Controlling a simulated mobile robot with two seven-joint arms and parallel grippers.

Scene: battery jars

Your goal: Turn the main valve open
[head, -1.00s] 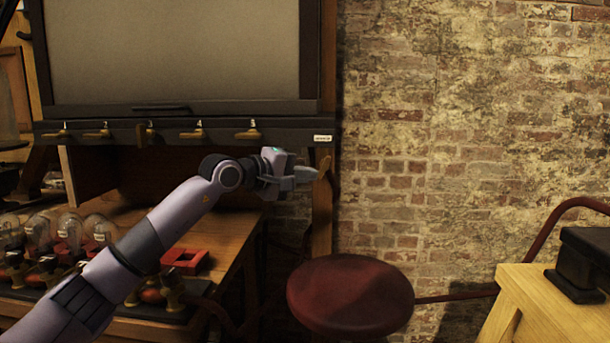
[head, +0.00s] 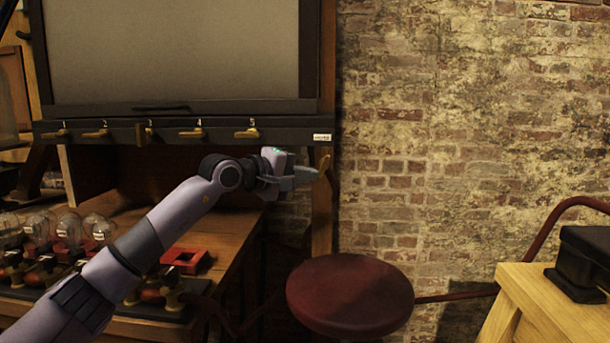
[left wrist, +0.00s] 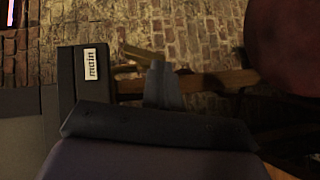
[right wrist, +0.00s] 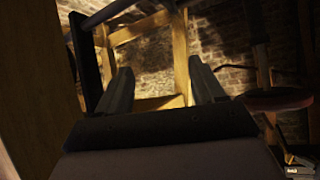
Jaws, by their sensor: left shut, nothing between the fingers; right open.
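The main valve's brass lever (head: 324,164) shows at the right end of the black rail, below the small "main" label (head: 322,137). It points up at a slant. My left gripper (head: 314,174) is shut and empty, its tips right at the lever; I cannot tell whether they touch. In the left wrist view the closed fingers (left wrist: 160,78) stand just in front of the brass lever (left wrist: 142,54), to the right of the label (left wrist: 90,64), and hide part of it. My right gripper (right wrist: 164,88) is open and empty in the right wrist view and out of the head view.
Several other brass levers (head: 190,133) line the black rail (head: 220,133) to the left. Below, glass jars (head: 70,230) and a red block (head: 187,261) stand on the wooden bench (head: 230,262). A red round stool (head: 350,295) stands below my left gripper. The brick wall lies behind.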

